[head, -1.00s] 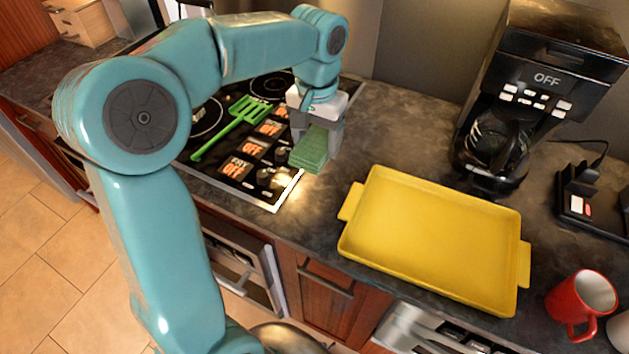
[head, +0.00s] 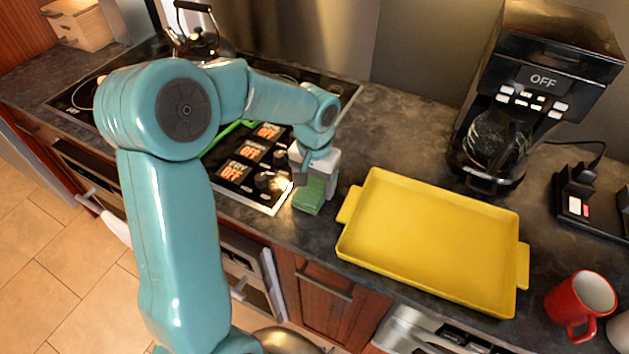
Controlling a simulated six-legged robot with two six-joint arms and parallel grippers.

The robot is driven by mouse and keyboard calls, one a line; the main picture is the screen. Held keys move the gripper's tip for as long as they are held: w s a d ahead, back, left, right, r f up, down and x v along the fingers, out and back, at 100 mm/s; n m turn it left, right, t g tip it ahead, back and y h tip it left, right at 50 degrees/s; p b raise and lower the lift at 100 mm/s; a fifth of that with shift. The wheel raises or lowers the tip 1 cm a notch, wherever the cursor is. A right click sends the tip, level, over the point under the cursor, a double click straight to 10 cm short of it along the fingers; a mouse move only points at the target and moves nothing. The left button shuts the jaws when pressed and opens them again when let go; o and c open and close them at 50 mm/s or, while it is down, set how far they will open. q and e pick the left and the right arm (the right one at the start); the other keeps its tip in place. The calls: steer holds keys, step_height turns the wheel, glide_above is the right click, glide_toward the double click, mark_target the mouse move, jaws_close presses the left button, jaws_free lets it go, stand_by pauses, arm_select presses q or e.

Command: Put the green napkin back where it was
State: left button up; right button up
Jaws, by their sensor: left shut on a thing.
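The green napkin (head: 310,196) is a small folded block in my left gripper (head: 314,180). The gripper points down and is shut on it. The napkin is at or just above the dark counter (head: 330,240), between the stove's right edge and the yellow tray (head: 435,240). I cannot tell whether it touches the counter. My right gripper is not in view.
A stove (head: 235,172) lies to the left, with a green spatula (head: 230,133) on it, partly hidden by my arm, and a kettle (head: 197,38) behind. A coffee maker (head: 535,90) stands at the back right. A red mug (head: 580,303) stands at the right front.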

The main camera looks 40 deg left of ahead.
mark_target(315, 184)
arm_select(q)
steer(key=shift+f, duration=0.15)
steer(key=o, duration=0.9)
steer(key=shift+o, duration=0.2)
steer(key=shift+w+r, duration=0.1)
steer(key=shift+r, duration=0.35)
step_height(315, 184, up, 12)
steer(key=shift+f, duration=0.2)
steer(key=shift+p, duration=0.3)
